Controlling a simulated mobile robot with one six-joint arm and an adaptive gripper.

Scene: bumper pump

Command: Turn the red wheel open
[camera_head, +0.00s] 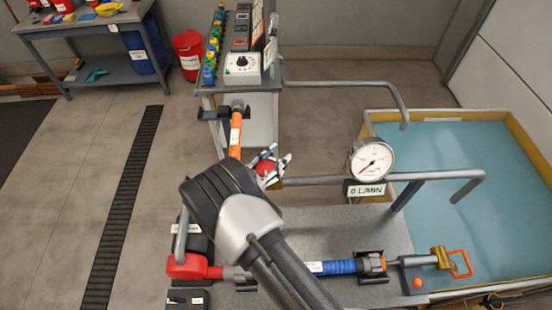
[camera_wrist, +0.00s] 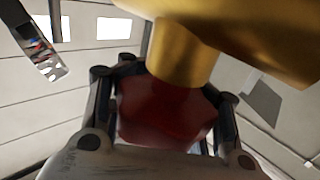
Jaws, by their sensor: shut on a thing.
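The red wheel (camera_head: 265,168) shows in the head view as a small red patch between the fingers of my gripper (camera_head: 270,164), left of the gauge. In the wrist view the red wheel (camera_wrist: 165,112) is dark red and lobed, on a brass stem (camera_wrist: 183,52) of a brass body (camera_wrist: 250,25). My gripper (camera_wrist: 165,98) has its fingers on both sides of the wheel and is shut on it. My arm hides much of the valve in the head view. The wheel's turn angle cannot be told.
A round gauge (camera_head: 372,160) stands right of the wheel, above a label (camera_head: 366,190) reading 0 L/MIN. Grey pipes (camera_head: 430,176) reach over a blue-filled tank (camera_head: 450,150). A control box (camera_head: 242,65) stands behind.

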